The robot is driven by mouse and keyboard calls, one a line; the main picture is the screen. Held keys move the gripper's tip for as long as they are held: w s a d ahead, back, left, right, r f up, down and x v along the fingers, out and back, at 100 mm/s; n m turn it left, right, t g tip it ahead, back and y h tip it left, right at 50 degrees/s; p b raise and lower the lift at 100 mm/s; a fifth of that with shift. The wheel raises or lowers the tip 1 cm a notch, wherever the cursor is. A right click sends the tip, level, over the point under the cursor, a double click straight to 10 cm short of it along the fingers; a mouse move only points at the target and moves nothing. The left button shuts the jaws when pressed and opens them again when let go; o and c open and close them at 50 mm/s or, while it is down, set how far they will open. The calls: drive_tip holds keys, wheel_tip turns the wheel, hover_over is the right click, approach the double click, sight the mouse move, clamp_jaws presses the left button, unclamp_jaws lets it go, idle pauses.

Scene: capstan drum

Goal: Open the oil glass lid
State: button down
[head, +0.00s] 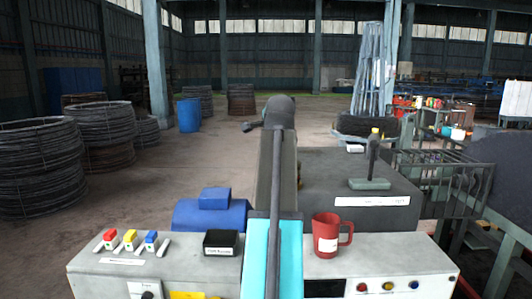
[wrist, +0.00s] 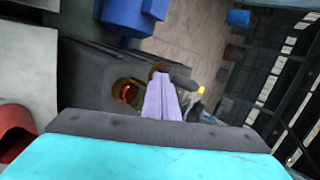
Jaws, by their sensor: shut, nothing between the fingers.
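In the wrist view, a round brass-rimmed fitting (wrist: 126,92) with a dark inside and a red spot sits on the dark grey housing; it looks like the oil glass. A second brass curved part (wrist: 158,71) shows just behind my fingertips. I cannot tell which part is the lid or how it stands. My gripper (wrist: 160,76) is shut and empty, its pale purple fingers just right of the fitting; contact cannot be judged. In the head view, a small brownish part (head: 299,184) shows beside my arm at the housing (head: 345,222); my gripper is hidden there.
A red mug (head: 327,238) stands on the grey console (head: 400,258) right of my arm. A black labelled box (head: 221,243) and several coloured switches sit left. A lever (head: 373,158) rises from the housing; a blue motor (head: 205,214) lies left. Open floor stretches beyond.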

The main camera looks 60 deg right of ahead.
drive_tip(key=shift+w+b+v, duration=0.1)
drive_tip(key=shift+b+v, duration=0.15)
drive_tip(key=shift+v, duration=0.75)
drive_tip(key=shift+w+b+v, duration=0.15)
drive_tip(key=shift+b+v, duration=0.1)
drive_tip(key=shift+v, duration=0.7)
drive_tip(key=shift+a, duration=0.15)
